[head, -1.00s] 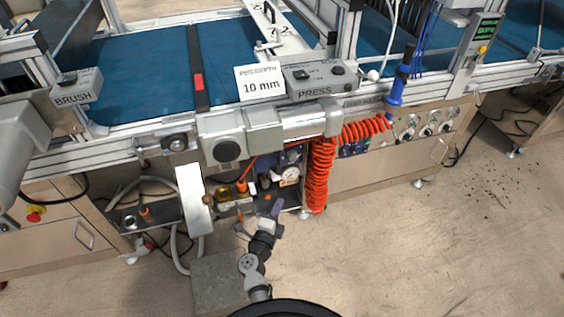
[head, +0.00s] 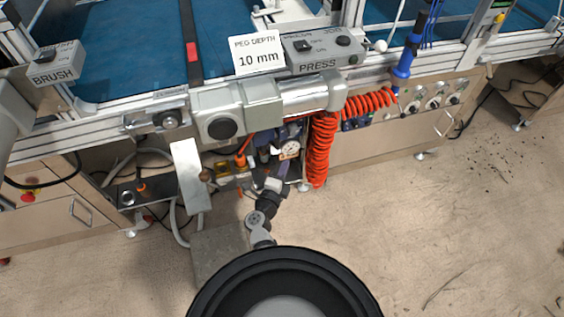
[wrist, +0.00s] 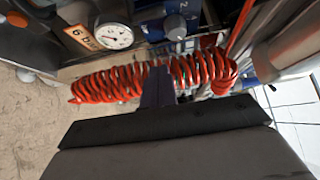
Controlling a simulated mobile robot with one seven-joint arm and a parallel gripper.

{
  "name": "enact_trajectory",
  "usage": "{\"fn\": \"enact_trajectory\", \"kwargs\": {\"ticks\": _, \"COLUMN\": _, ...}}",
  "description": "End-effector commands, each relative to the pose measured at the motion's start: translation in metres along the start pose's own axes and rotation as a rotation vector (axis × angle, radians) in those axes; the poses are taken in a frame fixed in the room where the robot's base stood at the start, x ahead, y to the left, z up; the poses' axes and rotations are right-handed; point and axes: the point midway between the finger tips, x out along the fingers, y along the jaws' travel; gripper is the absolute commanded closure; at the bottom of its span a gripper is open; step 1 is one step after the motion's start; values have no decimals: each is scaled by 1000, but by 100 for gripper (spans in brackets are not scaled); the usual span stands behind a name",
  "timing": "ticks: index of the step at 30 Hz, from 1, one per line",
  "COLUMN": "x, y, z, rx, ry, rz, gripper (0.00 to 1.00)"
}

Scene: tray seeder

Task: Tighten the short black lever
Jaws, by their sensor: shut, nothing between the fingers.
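My gripper (wrist: 157,86) shows in the wrist view as dark fingers held together, pointing at the red coiled hose, with nothing visible between them. In the head view my gripper is below the machine's edge, in front of the pneumatic parts and left of the hose; its fingertips are hard to make out there. I cannot pick out the short black lever with certainty in either view; it may be hidden or too small to tell.
The red coiled hose (head: 320,150) hangs close by and crosses the wrist view. A pressure gauge (wrist: 113,36) and blue valve parts (wrist: 175,25) lie beyond it. A white plate (head: 188,175) stands to the left.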

Motion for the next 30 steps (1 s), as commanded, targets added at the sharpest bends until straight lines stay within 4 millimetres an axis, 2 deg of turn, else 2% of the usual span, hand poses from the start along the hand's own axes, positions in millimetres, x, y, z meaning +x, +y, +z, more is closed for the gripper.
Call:
{"fn": "enact_trajectory", "kwargs": {"ticks": 12, "x": 87, "y": 1, "z": 1, "rx": 3, "ry": 1, "rz": 0, "gripper": 100}}
{"fn": "enact_trajectory", "kwargs": {"ticks": 15, "x": 78, "y": -1, "z": 19, "rx": 1, "ry": -6, "rz": 1, "gripper": 100}}
{"fn": "enact_trajectory", "kwargs": {"ticks": 19, "x": 73, "y": 0, "z": 32, "rx": 0, "ry": -3, "rz": 1, "gripper": 100}}
{"fn": "enact_trajectory", "kwargs": {"ticks": 30, "x": 70, "y": 0, "z": 38, "rx": 0, "ry": 0, "rz": 0, "gripper": 100}}
